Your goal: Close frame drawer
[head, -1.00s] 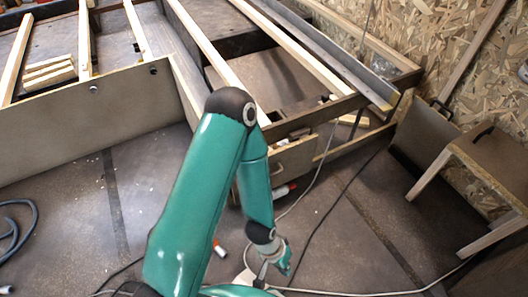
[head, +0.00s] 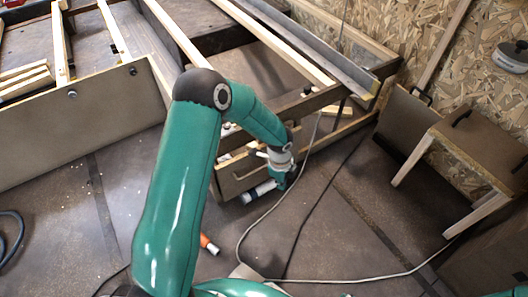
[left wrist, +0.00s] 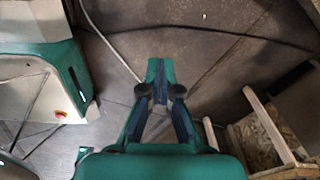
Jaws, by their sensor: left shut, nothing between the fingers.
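The wooden frame drawer (head: 232,181) sits low in the bench frame in the head view, pulled partly out. Its front panel faces me, and my left arm hides part of its left side. My left gripper (head: 281,184) is just in front of the right end of the drawer front. I cannot tell whether it touches it. In the left wrist view the fingers of my left gripper (left wrist: 159,90) are together with nothing between them, over the dark floor. The drawer is not clearly visible in that view. My right gripper is not in view.
A pale cable (head: 240,240) crosses the floor. A wooden stool (head: 470,150) stands at the right. The floor between stool and drawer is mostly clear.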

